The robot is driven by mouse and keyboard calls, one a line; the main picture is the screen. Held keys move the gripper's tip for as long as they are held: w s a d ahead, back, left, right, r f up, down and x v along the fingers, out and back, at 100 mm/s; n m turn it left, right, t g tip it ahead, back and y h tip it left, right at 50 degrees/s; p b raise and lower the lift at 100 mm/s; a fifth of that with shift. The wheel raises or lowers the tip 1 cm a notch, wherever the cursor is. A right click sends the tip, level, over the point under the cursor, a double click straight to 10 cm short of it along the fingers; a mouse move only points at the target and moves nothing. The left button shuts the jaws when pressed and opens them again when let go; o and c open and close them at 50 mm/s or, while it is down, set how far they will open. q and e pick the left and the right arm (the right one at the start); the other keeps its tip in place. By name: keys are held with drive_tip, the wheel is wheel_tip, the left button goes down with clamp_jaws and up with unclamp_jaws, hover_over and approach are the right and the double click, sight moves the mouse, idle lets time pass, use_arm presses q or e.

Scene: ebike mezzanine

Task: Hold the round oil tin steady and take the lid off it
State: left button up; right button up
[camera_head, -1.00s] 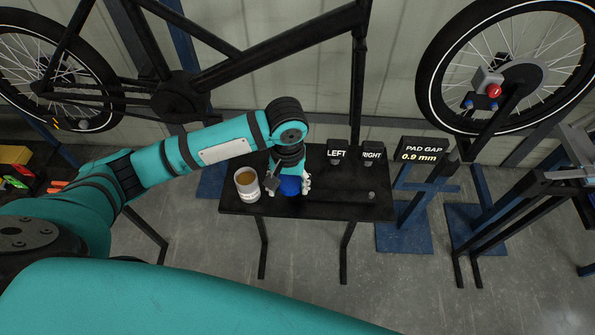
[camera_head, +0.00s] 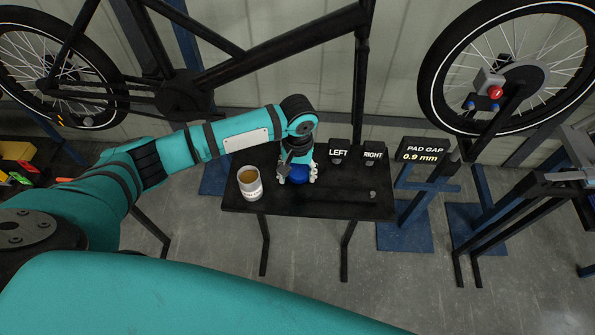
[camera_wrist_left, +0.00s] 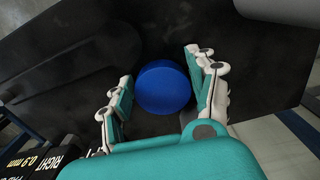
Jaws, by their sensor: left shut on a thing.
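A round white tin (camera_head: 250,190) stands upright at the left end of the black table, its top open and brown-gold inside. A round blue lid (camera_head: 299,174) is to its right, apart from it. My left gripper (camera_head: 298,179) is over the table, pointing down, shut on the blue lid. In the left wrist view the lid (camera_wrist_left: 163,87) lies between the two fingers of the gripper (camera_wrist_left: 162,90). I cannot tell whether the lid touches the table. My right gripper is not in view, and nothing is seen holding the tin.
The black table (camera_head: 330,205) has free room at its front and right. Blocks marked LEFT (camera_head: 338,152) and RIGHT (camera_head: 373,154) stand at its back, and a small grey knob (camera_head: 373,195) lies at the right. A bike frame (camera_head: 270,48) hangs behind.

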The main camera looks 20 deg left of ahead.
use_arm(q)
drive_tip(key=o, duration=1.3)
drive_tip(key=shift+f, duration=0.1)
